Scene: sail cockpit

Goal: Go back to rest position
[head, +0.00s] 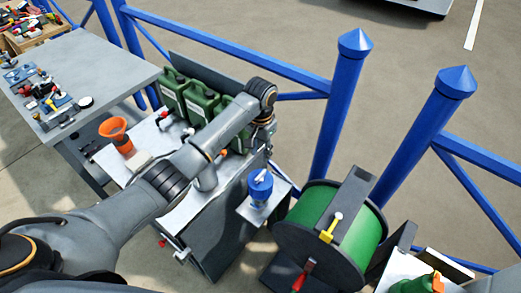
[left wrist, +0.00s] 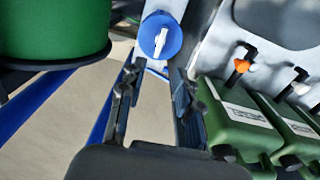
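My left arm comes in from the lower left of the head view and reaches out over a grey cabinet. My left gripper (head: 264,132) hangs at its end, beside the green canisters (head: 203,103) and behind a blue-capped fitting (head: 260,184). In the left wrist view the two fingers of my left gripper (left wrist: 155,78) stand apart with nothing between them. The blue cap with its white handle shows beyond the fingertips (left wrist: 160,36). Canisters also show at the right of that view (left wrist: 240,115). My right gripper is in neither view.
A green hose reel (head: 331,222) stands right of the cabinet. Blue railing posts (head: 339,105) rise behind. An orange funnel (head: 114,129) stands on the cabinet's left part. A grey table (head: 80,65) with small parts is at upper left. Open floor lies beyond the railing.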

